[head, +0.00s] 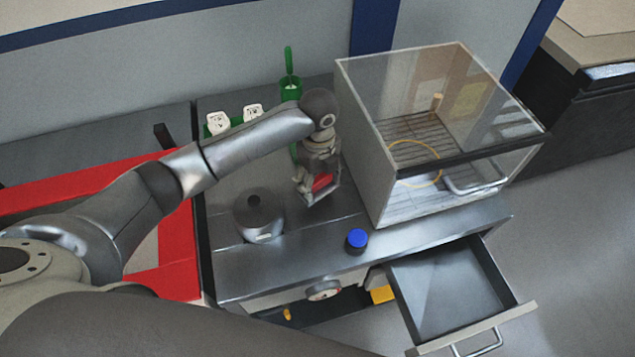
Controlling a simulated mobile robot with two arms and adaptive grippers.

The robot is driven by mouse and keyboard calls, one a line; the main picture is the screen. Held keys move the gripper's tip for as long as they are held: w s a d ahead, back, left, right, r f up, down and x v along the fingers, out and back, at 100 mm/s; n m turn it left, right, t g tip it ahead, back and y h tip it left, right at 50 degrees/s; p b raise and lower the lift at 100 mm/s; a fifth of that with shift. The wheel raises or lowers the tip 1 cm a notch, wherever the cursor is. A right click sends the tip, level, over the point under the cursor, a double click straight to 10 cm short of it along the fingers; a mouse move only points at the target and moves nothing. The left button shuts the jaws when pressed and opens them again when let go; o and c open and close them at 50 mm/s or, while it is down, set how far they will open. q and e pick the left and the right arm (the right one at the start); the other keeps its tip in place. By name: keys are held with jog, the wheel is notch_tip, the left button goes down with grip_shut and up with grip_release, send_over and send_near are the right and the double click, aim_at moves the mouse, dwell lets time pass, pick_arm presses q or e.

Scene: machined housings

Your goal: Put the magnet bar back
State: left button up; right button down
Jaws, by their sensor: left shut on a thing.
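My left gripper (310,195) is over the steel worktop, just left of the clear-walled cabinet. It is shut on a small red piece (322,182), which I take to be the magnet bar; the fingers hide part of it. An open, empty-looking drawer (440,285) juts out below the worktop at the lower right. My right gripper is not in view.
The clear-walled cabinet (358,130) stands on the right of the worktop (290,265). A grey cylindrical device (258,212) and a blue-topped knob (357,239) are near the front. Behind are a green holder (291,88) and white parts (218,123). A red frame (178,235) is at left.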

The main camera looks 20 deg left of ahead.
aim_at(318, 187)
pick_arm(q)
jog(key=shift+w+a+f, duration=0.2)
jog(key=shift+w+f, duration=0.1)
jog(key=shift+f, duration=0.05)
notch_tip(318, 187, down, 2)
jog(key=shift+f+p, duration=0.25)
jog(key=shift+p, duration=0.15)
jog(key=shift+f, duration=0.35)
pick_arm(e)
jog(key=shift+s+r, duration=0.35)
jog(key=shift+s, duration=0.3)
pick_arm(q)
jog(key=shift+f, duration=0.1)
jog(key=o, duration=0.9)
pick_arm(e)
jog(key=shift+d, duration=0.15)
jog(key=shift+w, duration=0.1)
